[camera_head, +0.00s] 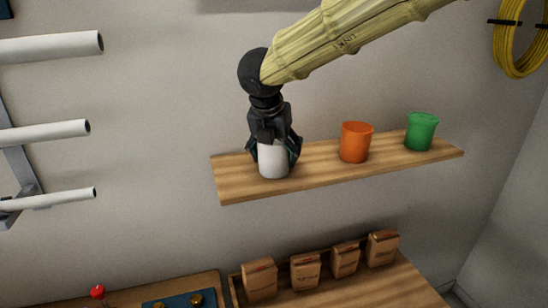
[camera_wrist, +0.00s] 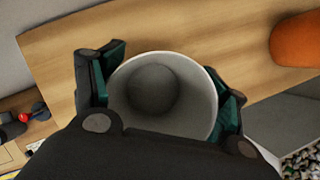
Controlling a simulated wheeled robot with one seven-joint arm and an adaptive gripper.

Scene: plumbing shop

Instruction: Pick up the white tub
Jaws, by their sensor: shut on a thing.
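The white tub (camera_head: 273,160) stands upright near the left end of the wooden wall shelf (camera_head: 315,174). My gripper (camera_head: 274,150) comes down from above and is shut on the tub, with one finger on each side. In the wrist view the tub (camera_wrist: 204,100) shows its round rim and hollow inside between my fingers (camera_wrist: 165,98); its near side is hidden by my gripper body. The tub appears to be at shelf level; I cannot tell whether its base touches the shelf.
An orange cup (camera_head: 355,143) and a green cup (camera_head: 421,132) stand farther right on the shelf. White pipes (camera_head: 45,133) jut from the left, and a yellow coil (camera_head: 518,45) hangs at upper right.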

